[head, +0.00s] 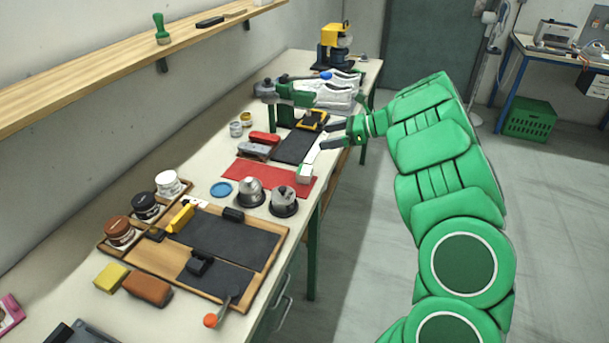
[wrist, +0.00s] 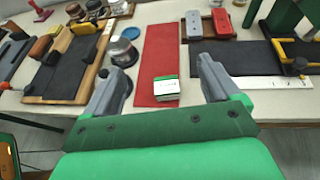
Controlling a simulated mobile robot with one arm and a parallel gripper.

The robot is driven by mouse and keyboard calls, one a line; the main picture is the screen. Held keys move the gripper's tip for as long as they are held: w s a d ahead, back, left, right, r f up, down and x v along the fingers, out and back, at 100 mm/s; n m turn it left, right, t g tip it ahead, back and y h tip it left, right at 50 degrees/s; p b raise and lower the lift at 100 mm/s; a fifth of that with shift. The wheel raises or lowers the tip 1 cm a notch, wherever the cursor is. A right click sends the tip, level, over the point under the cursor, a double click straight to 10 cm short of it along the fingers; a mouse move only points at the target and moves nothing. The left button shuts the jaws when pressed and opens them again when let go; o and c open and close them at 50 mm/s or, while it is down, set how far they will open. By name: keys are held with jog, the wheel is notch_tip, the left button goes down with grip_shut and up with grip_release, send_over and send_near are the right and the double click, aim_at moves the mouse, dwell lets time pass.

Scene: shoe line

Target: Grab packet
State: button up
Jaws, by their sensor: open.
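A small white packet with a green band (wrist: 165,87) lies at the front end of the red mat (wrist: 160,50). In the head view the packet (head: 305,173) sits at the right end of the red mat (head: 262,184), near the bench's front edge. My gripper (head: 326,136) is open and empty, beyond the packet and to its right in the head view. In the wrist view the packet shows between the two fingers of my gripper (wrist: 158,75), apart from both.
Two grey metal domed pots (head: 250,192) (head: 284,201) stand beside the red mat. A wooden tray with dark pads (head: 278,250) lies nearer. Red and grey brushes (head: 264,138) lie behind the mat. A blue round lid (head: 221,190) lies beside it. The floor right of the bench is clear.

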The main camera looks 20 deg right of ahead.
send_near(311, 170)
jog(key=x, duration=0.2)
jog(key=f+x, duration=0.1)
jog(key=x, duration=0.1)
jog(key=shift+w+f, duration=0.15)
jog(key=shift+x, duration=1.3)
jog(key=a, duration=0.1)
jog(key=w+a, duration=0.2)
jog(key=shift+a+f, duration=0.25)
jog(key=shift+f, duration=0.05)
jog(key=shift+w+a+f, duration=0.25)
jog(key=shift+w+a, duration=0.1)
jog(key=shift+a, duration=0.05)
jog(key=c, duration=1.1)
jog(key=shift+r, duration=0.1)
